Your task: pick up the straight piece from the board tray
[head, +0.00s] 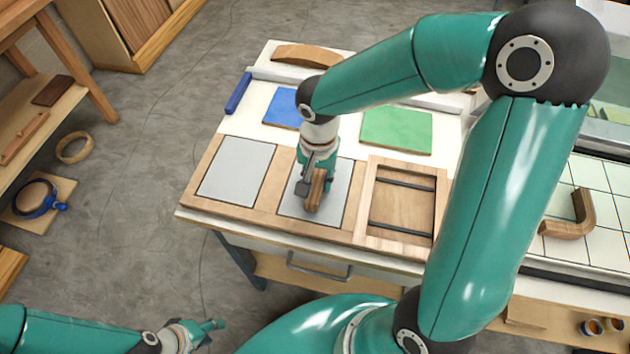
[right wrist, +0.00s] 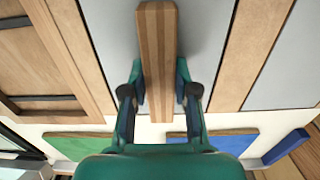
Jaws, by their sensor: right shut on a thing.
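The straight piece is a short striped wooden bar (head: 316,190). My right gripper (head: 316,178) is shut on it, over the middle grey panel (head: 338,205) of the bench. In the right wrist view the bar (right wrist: 157,45) stands out between the two fingers of the gripper (right wrist: 159,85), with the grey panel behind it. I cannot tell whether the bar touches the panel. A wooden framed tray (head: 365,220) with two dark cross bars lies to the right of the panel and holds no loose piece. My left gripper (head: 212,328) is low at the left, away from the bench; its jaws are too small to judge.
Another grey panel (head: 237,170) lies left. Behind are a blue pad (head: 281,108), a green pad (head: 397,130) and a curved wooden piece (head: 305,55). A bent wooden piece (head: 572,218) lies on the white tiled surface at right.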

